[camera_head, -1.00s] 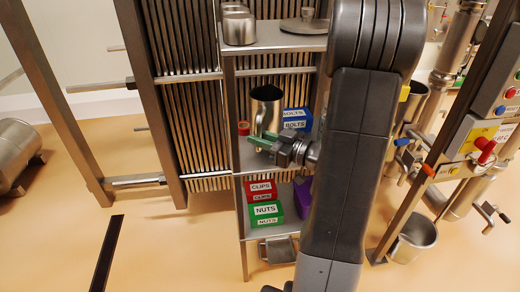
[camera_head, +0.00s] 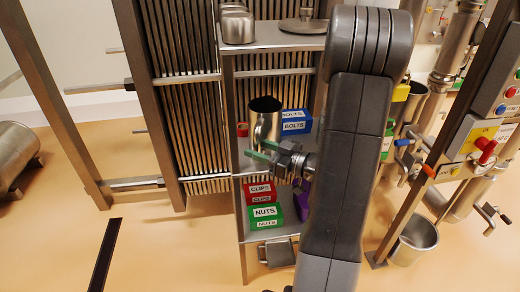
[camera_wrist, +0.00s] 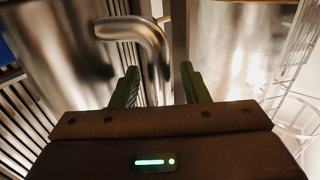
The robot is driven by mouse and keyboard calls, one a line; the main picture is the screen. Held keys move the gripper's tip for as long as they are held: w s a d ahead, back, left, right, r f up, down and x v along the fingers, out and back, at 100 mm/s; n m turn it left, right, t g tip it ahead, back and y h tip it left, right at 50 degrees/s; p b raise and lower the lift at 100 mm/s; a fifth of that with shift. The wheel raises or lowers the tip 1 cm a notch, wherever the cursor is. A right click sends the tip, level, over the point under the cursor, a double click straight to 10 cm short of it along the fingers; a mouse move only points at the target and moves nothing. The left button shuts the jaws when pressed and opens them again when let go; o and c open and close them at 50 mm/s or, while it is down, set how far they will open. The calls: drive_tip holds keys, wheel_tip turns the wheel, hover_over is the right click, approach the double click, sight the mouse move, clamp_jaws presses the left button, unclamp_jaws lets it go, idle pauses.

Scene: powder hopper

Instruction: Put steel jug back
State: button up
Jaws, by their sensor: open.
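The steel jug (camera_head: 264,119) stands upright on the middle shelf (camera_head: 246,162) of the rack, left of the blue bolts box. My gripper (camera_head: 259,150) is just in front of the jug and a little below its middle, with its green fingers open. In the wrist view the jug's curved handle (camera_wrist: 150,40) stands ahead of the open fingers (camera_wrist: 158,88), and the jug's body (camera_wrist: 65,45) fills the upper left. The fingers do not appear closed on the handle. Part of the jug's lower body is hidden by my gripper.
A blue bolts box (camera_head: 296,122) is right of the jug and a red item (camera_head: 242,129) is left. Red clips (camera_head: 260,190) and green nuts (camera_head: 265,215) boxes are below. Steel containers (camera_head: 238,27) stand on the top shelf. A bucket (camera_head: 413,240) is at right.

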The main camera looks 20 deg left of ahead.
drive_tip(key=shift+r, duration=0.1)
drive_tip(key=shift+r+p, duration=0.2)
drive_tip(key=shift+p, duration=0.1)
drive_tip(key=s+d, duration=0.1)
drive_tip(key=d, duration=1.1)
drive_tip(key=shift+s+f, duration=0.15)
drive_tip(key=shift+s, duration=0.1)
drive_tip(key=shift+o, duration=0.2)
idle(0.7)
